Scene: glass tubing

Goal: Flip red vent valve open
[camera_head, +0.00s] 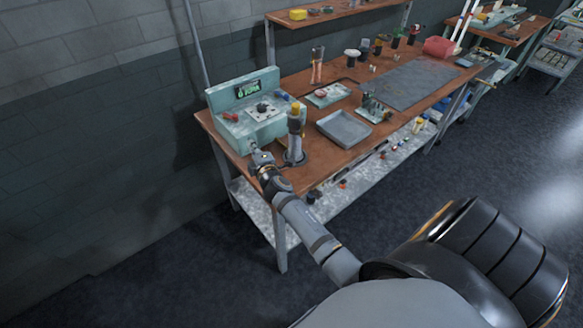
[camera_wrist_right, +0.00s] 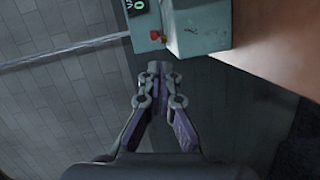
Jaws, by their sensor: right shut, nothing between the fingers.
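A pale teal bench unit (camera_head: 250,110) with a green-lit display stands at the left end of the brown workbench. A red valve handle (camera_head: 230,116) sits at the unit's left front side in the head view. In the right wrist view the red handle (camera_wrist_right: 155,35) shows near the unit's edge, with a brass-coloured part beside it. My right gripper (camera_head: 255,149) is at the bench's front edge, below and to the right of the handle. In the right wrist view its fingers (camera_wrist_right: 157,76) are shut and empty, apart from the handle. My left gripper is not in view.
A grey upright tool with a yellow top (camera_head: 295,135) stands close to the right of my right gripper. A grey tray (camera_head: 343,127) lies farther right on the workbench (camera_head: 320,155). A grey wall is on the left, with open floor in front.

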